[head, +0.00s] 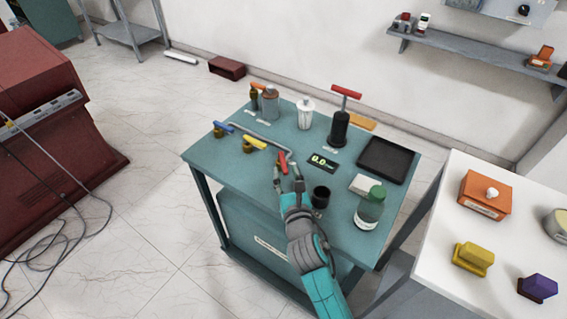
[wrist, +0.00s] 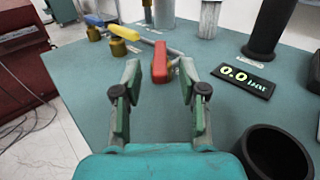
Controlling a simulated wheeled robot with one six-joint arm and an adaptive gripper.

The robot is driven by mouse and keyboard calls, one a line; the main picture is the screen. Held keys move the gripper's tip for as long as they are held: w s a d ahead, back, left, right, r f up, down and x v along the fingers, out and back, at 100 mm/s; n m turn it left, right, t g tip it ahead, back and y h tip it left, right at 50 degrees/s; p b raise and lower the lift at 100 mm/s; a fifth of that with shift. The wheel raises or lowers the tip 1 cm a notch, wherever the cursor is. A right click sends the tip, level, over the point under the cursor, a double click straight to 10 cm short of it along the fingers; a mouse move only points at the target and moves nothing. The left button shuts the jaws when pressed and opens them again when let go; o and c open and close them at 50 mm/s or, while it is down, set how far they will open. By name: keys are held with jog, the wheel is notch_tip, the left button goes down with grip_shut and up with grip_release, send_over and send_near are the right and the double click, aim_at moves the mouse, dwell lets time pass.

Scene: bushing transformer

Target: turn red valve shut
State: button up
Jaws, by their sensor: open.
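The red valve handle (wrist: 160,62) stands just ahead of my gripper in the wrist view, between the lines of the two fingers. It also shows in the head view (head: 282,160), at the front end of a grey pipe on the teal table. My gripper (wrist: 157,85) is open and empty, its two fingers apart. In the head view my gripper (head: 288,175) reaches over the table's front part, close to the red handle. The fingers partly hide the valve body below the handle, and I cannot tell whether they touch it.
The teal table (head: 225,165) holds a yellow valve (head: 254,143), a blue valve (head: 223,128), a display reading 0.0 bar (wrist: 244,82), a black pump (head: 339,128) with a red handle, a black cup (head: 321,196) right of my gripper and a green-capped bottle (head: 370,208).

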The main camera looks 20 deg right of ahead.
jog(key=s, duration=0.4)
jog(key=s+a, duration=0.1)
jog(key=shift+s, duration=0.4)
